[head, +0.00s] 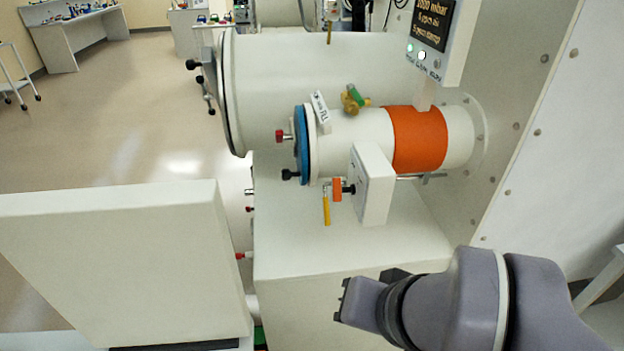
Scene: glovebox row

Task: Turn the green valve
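The green valve (357,94) is a small green handle on a brass body. It sits on top of the small white antechamber cylinder (360,128), left of the orange band. My gripper (341,298) is at the lower middle right of the head view, pointing left. It is well below the valve and apart from it, in front of the white cabinet. The fingers are seen end-on and small, so I cannot tell whether they are open or shut. Nothing shows clearly between them.
A display box (432,40) hangs above the cylinder's right end. An orange band (419,138) wraps the cylinder. A white box (372,184) with a yellow-handled lever (326,208) stands in front. A larger cylinder (300,75) lies behind. A white panel (110,265) fills the lower left.

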